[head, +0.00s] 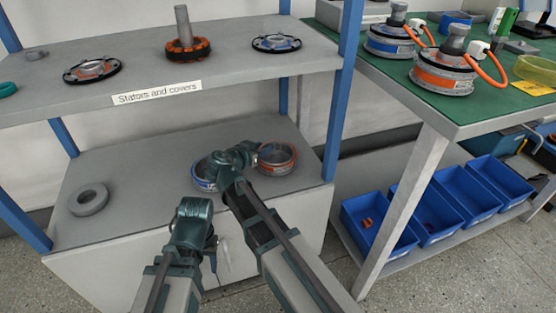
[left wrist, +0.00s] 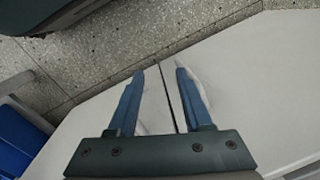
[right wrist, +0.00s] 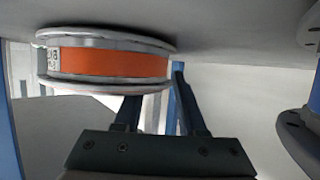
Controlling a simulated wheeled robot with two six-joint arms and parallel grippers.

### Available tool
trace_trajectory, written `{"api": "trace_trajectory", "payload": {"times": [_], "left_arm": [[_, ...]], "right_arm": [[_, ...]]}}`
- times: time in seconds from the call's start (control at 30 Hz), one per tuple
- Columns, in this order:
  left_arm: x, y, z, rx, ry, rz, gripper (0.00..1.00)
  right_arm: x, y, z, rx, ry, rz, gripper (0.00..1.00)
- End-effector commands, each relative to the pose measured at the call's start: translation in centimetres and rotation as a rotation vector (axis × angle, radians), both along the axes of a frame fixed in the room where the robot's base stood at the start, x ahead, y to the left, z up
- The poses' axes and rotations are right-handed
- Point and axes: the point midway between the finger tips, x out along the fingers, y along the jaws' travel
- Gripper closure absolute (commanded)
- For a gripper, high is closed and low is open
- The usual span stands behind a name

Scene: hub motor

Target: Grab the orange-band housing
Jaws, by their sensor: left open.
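The orange-band housing (head: 277,158) sits on the lower shelf at its right. In the right wrist view its orange band (right wrist: 112,63) shows large and upside down. My right gripper (head: 252,152) is at the housing's left side, fingers apart. In the right wrist view one finger goes out of sight behind the housing's rim and the other shows just beside it; I cannot tell whether they touch it. My left gripper (head: 220,262) is open and empty in front of the shelf; its spread fingers show in the left wrist view (left wrist: 156,72).
A blue-band housing (head: 203,178) is partly hidden by my right arm, left of the orange one. A grey ring (head: 88,199) lies at the shelf's left. The upper shelf (head: 225,68) is overhead, with a blue post (head: 343,95) at right. Blue bins (head: 377,228) stand farther right.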

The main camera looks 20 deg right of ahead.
Motion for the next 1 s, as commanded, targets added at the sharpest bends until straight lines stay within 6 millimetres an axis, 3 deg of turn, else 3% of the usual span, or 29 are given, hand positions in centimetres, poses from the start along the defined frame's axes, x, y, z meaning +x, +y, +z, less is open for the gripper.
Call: {"api": "trace_trajectory", "payload": {"times": [0.03,0.2,1.0], "left_arm": [[0.01,0.00,0.00,0.000,0.000,0.000,0.50],[0.01,0.00,0.00,0.000,0.000,0.000,0.50],[0.01,0.00,0.00,0.000,0.000,0.000,0.50]], "right_arm": [[-0.01,-0.02,0.00,0.000,0.000,0.000,0.71],[-0.01,-0.04,0.00,0.000,0.000,0.000,1.00],[0.00,-0.06,-0.01,0.000,0.000,-0.001,1.00]]}}
